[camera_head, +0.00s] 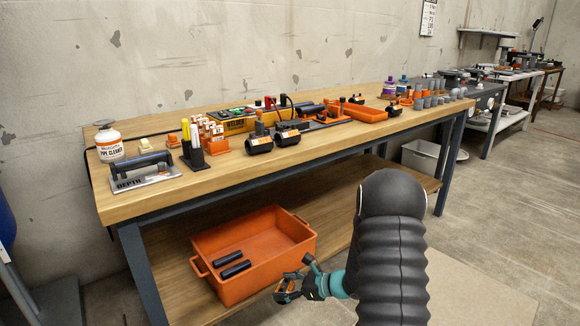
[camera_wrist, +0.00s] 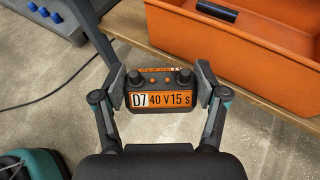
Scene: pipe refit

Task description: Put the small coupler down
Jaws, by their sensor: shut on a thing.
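The small coupler (camera_wrist: 160,90) is a dark cylinder with two round knobs and an orange label reading "D7 40 V 15 s". My gripper (camera_wrist: 162,84) is shut on it, one finger at each end, in the wrist view. In the head view, my gripper (camera_head: 297,284) holds the coupler (camera_head: 287,291) low in front of the workbench, beside the right end of the orange crate. In the wrist view the floor shows below the coupler, and it looks clear of any surface. Part of it is hidden by the fingers in the head view.
The orange crate (camera_head: 204,268) stands on the bench's lower shelf (camera_head: 335,225) with two dark pipe pieces (camera_head: 235,270) inside. The benchtop (camera_head: 130,205) holds two black couplers, pens, a cleaner bottle, a depth tool and an orange tray (camera_head: 362,112). Its front edge is mostly bare.

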